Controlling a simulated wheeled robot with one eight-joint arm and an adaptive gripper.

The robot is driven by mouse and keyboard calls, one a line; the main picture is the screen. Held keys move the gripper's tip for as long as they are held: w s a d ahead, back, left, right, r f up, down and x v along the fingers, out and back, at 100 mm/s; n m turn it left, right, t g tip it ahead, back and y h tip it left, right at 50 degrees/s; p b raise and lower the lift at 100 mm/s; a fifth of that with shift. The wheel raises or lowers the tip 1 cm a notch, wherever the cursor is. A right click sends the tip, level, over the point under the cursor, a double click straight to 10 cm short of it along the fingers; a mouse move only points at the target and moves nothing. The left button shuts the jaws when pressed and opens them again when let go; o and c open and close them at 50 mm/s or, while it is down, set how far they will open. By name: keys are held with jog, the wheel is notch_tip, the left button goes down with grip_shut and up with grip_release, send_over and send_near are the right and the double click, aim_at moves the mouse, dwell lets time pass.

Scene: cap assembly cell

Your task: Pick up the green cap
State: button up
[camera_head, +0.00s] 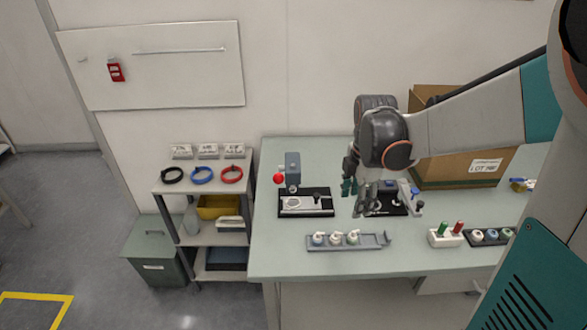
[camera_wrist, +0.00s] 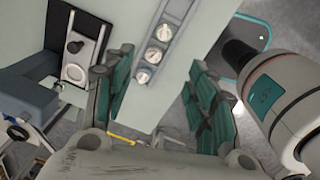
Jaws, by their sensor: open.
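A black holder (camera_head: 489,243) at the right front of the bench carries small round pieces; its right-hand piece (camera_head: 507,233) looks greenish and may be the green cap. Beside it, a white block (camera_head: 446,241) holds a green upright piece (camera_head: 442,229) and a red one (camera_head: 458,227). I cannot tell for sure which green piece is the cap. My gripper (camera_head: 349,186) hangs over the middle of the bench, to the left of and behind these pieces. In the wrist view its teal fingers (camera_wrist: 158,88) are spread apart with nothing between them. No green cap is clear there.
A grey tray (camera_head: 372,240) with three pale round parts sits at the front edge; it also shows in the wrist view (camera_wrist: 173,18). A black-based fixture (camera_head: 306,211) stands at the left. A cardboard box (camera_head: 455,168) blocks the back right. A shelf (camera_head: 205,183) holds coloured rings.

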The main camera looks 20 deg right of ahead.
aim_at(354, 232)
jog(key=shift+n+g, duration=0.3)
jog(key=shift+n, duration=0.6)
jog(key=f+b, duration=0.1)
jog(key=f, duration=0.2)
jog(key=d+f, duration=0.1)
jog(key=f, duration=0.2)
jog(key=d+f+b, duration=0.1)
jog(key=f, duration=0.2)
jog(key=shift+w+d+f+b, duration=0.15)
jog(key=shift+w+f+b, duration=0.05)
jog(key=shift+f+b, duration=0.1)
jog(key=shift+s+a+f+b, duration=0.15)
jog(key=shift+f+b, duration=0.5)
jog(key=shift+f, duration=0.65)
jog(key=shift+w+a+f+b, duration=0.15)
jog(key=shift+f+b, duration=0.5)
jog(key=shift+f, duration=0.65)
jog(key=shift+s+a+r, duration=0.1)
jog(key=shift+c, duration=0.6)
jog(key=c, duration=0.7)
